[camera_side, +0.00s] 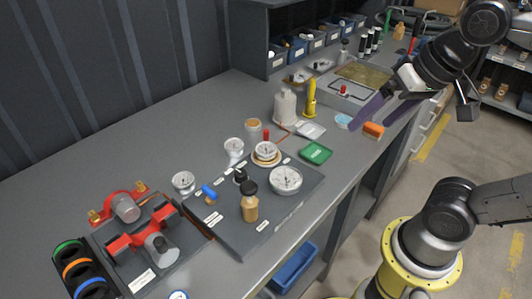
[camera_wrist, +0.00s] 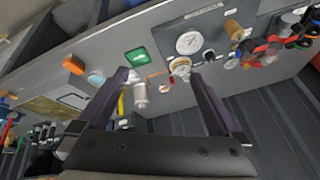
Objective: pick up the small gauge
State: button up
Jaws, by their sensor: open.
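Several round white-faced gauges are in view. On the grey board (camera_side: 230,232), a smaller gauge with a brass-coloured rim (camera_side: 265,150) sits behind a larger gauge (camera_side: 286,178). In the wrist view the smaller one (camera_wrist: 180,66) appears near the tip of the right finger, with the larger one (camera_wrist: 189,42) above it. Two other gauges stand beyond the board, one near its back corner (camera_side: 234,147) and one to the left (camera_side: 183,182). My gripper (camera_side: 368,126) is open and empty, over the bench's right part, well away from the gauges; its fingers also show in the wrist view (camera_wrist: 158,75).
A green card (camera_side: 315,152) and orange block (camera_side: 373,130) lie near the front edge. A red-handled valve assembly (camera_side: 135,235) is at left. Blue bins (camera_side: 298,47) line the back.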

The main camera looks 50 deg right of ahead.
jog(key=w+r+m+g, duration=0.2)
jog(key=w+r+m, duration=0.25)
jog(key=w, duration=0.35)
jog(key=m+g, duration=0.3)
jog(key=m, duration=0.1)
send_over(266, 149)
jog(key=f, duration=1.6)
jog(key=shift+s+d+f, duration=0.1)
jog(key=shift+s+d, duration=0.1)
jog(key=shift+d, duration=0.05)
jog(key=shift+w+a+f, duration=0.1)
jog(key=shift+a+f, duration=0.05)
jog(key=shift+f, duration=1.35)
jog(key=shift+w+a+f, duration=0.1)
jog(key=shift+a+f, duration=0.05)
jog(key=shift+f, duration=1.35)
grip_shut()
jog(key=shift+r, duration=0.1)
